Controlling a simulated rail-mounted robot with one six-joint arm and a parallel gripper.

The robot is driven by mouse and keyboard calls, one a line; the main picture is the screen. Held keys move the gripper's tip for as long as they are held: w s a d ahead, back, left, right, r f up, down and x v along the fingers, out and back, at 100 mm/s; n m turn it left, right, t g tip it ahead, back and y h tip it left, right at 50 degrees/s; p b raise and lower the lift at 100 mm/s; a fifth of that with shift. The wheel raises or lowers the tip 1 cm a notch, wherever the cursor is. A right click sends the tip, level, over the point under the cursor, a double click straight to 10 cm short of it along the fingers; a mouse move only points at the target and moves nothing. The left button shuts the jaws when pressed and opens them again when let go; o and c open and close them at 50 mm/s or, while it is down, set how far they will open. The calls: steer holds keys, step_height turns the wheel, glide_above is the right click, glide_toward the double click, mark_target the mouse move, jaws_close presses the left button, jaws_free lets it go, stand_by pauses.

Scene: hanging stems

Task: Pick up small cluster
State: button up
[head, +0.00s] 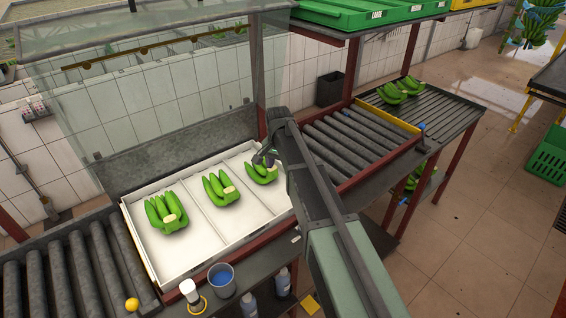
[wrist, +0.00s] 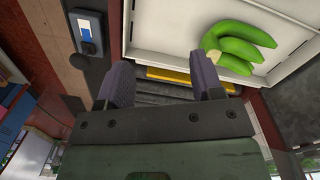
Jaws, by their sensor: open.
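Three green banana clusters lie in a white tray (head: 253,219) in the head view, one per compartment. The right cluster (head: 262,173) looks smallest; the middle cluster (head: 219,190) and left cluster (head: 166,211) look larger. My gripper (head: 265,158) is at the right cluster and partly overlaps it in the head view; I cannot tell whether they touch. In the wrist view my gripper (wrist: 165,72) is open, with nothing between its fingers. A cluster (wrist: 236,45), probably the right one, lies beyond and right of the right finger.
Dark rollers (head: 345,145) lie right of the tray, more (head: 75,270) at its left. A blue-filled cup (head: 221,280) and bottles stand at the front. A glass panel (head: 150,85) rises behind the tray.

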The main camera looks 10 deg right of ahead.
mark_target(262, 168)
steer(key=w+a+m, duration=0.1)
steer(key=w+m, duration=0.3)
steer(key=w, duration=0.8)
steer(key=f+b, duration=0.7)
steer(key=s+f+b, duration=0.1)
steer(key=f+b, duration=0.2)
steer(key=b, duration=0.1)
steer(key=shift+d+f, duration=0.15)
steer(key=shift+f, duration=0.05)
steer(key=shift+s+r, duration=0.1)
steer(key=shift+r, duration=0.15)
jaws_close()
